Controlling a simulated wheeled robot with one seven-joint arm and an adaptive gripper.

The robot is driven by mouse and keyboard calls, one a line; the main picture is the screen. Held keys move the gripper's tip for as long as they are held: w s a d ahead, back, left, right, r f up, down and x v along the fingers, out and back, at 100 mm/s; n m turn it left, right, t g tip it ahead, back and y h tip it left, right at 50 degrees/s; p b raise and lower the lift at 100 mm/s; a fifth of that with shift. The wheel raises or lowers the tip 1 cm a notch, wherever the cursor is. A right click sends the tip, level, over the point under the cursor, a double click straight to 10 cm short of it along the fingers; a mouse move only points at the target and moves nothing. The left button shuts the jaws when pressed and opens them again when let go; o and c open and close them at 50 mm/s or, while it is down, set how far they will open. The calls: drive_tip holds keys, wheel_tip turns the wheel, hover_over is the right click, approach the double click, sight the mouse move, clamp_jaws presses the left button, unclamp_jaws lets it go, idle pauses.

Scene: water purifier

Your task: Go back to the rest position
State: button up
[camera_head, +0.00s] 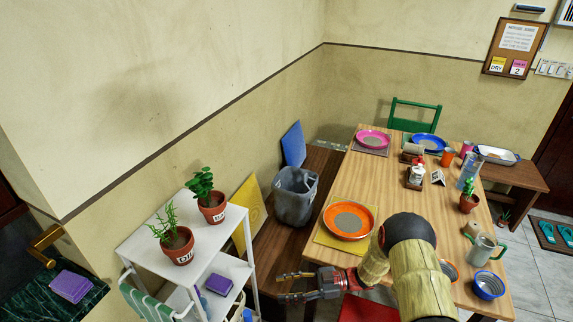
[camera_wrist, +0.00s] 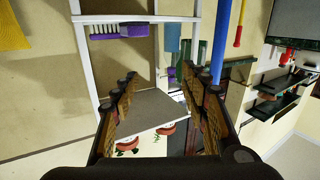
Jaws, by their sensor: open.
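My gripper (camera_head: 284,287) is at the lower middle of the head view, at the left end of my arm, which reaches across the near end of the wooden table. Its fingers point left, toward the white shelf rack (camera_head: 235,222), and stand apart with nothing between them. In the wrist view my gripper (camera_wrist: 165,100) shows its two fingers spread wide and empty. My gripper touches nothing that I can see.
The wooden table (camera_head: 345,180) holds an orange plate (camera_head: 349,219), a pink plate (camera_head: 374,139), a kettle (camera_head: 481,249) and a blue bowl (camera_head: 488,285). Potted plants (camera_head: 176,245) stand on the rack. A grey bin (camera_head: 294,196) sits on a dark bench between rack and table.

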drive_tip(key=w+d+r+m+t+h, duration=0.25)
drive_tip(key=w+r+t+h, duration=0.2)
drive_tip(key=w+r, duration=0.45)
drive_tip(key=w+d+r+m+t+h, duration=0.2)
drive_tip(key=w+d+r+t+h, duration=0.15)
drive_tip(key=w+r+t, duration=0.4)
drive_tip(key=d+r+m+t+h, duration=0.2)
drive_tip(key=d+r+m+h, duration=0.45)
drive_tip(key=d+r, duration=0.6)
drive_tip(key=s+d+r+m+g+h, duration=0.1)
drive_tip(key=s+d+r+m+h, duration=0.2)
drive_tip(key=s, duration=0.4)
drive_tip(key=s+d+r+m+g+h, duration=0.1)
drive_tip(key=s+d+r+m+h, duration=0.1)
drive_tip(key=s+r, duration=0.4)
drive_tip(key=s+a+f+m+g+y, duration=0.1)
drive_tip(key=s+a+f+g, duration=0.1)
drive_tip(key=s, duration=1.2)
drive_tip(key=s+a+f+m+g+y, duration=0.1)
drive_tip(key=s+a+f+m+g, duration=0.1)
drive_tip(key=s, duration=1.1)
drive_tip(key=shift+s+a+f+m+g, duration=0.15)
drive_tip(key=shift+s+a+m+g, duration=0.05)
drive_tip(key=shift+s+m+g, duration=0.15)
